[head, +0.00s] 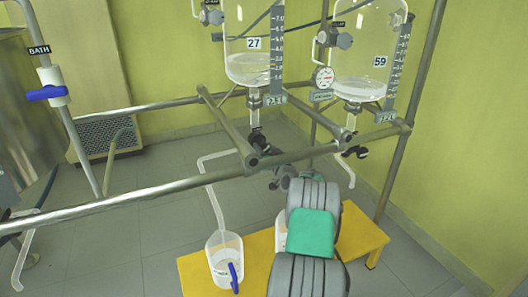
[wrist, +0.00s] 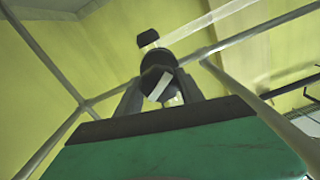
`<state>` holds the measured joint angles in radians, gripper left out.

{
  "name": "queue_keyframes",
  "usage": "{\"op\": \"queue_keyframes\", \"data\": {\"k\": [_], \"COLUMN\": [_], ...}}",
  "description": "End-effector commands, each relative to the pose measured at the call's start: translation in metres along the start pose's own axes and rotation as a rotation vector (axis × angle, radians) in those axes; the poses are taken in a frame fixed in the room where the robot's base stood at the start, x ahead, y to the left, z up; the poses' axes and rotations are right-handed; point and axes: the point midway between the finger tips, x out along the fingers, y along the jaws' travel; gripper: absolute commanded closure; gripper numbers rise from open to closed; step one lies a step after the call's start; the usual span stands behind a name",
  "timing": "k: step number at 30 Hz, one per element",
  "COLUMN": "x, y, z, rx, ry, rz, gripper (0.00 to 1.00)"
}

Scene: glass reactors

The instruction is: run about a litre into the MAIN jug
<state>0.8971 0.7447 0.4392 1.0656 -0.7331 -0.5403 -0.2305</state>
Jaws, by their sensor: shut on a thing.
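A glass vessel marked 27 (head: 247,68) hangs in the frame with a little clear liquid at its bottom. Below it is a dark drain valve (head: 257,140). A bent glass tube (head: 212,190) leads left and down to a clear jug (head: 224,256) with a blue handle. My gripper (head: 281,178) is below the frame rail, its fingers partly hidden by my arm. In the wrist view my gripper (wrist: 160,92) is shut on a dark round valve part (wrist: 158,60) beside a glass tube (wrist: 205,22). No MAIN label is readable, and I cannot tell whether liquid is flowing.
A second glass vessel marked 59 (head: 360,88) hangs at right with its own drain valve (head: 354,153). The jug stands on a yellow bench (head: 188,273). A pale container (head: 281,236) is mostly hidden behind my arm. A blue-handled BATH valve (head: 48,93) is at left. Metal rails (head: 130,199) cross the front.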

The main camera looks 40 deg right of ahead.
Motion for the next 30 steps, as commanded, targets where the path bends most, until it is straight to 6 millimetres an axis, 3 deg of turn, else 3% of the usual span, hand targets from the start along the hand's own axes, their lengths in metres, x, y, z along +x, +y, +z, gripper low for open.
{"op": "queue_keyframes", "data": {"k": [9, 10, 18, 26, 30], "x": [0.000, 0.000, 0.000, -0.002, -0.023], "y": [0.000, 0.000, 0.000, 0.000, 0.001], "z": [0.000, 0.000, 0.000, -0.001, -0.003], "rx": [-0.001, -0.001, -0.001, -0.001, 0.002], "ry": [-0.001, -0.001, -0.001, -0.001, -0.002], "rz": [0.000, 0.000, 0.000, 0.000, 0.003], "gripper": [0.96, 0.54, 0.33, 0.33, 0.33]}}
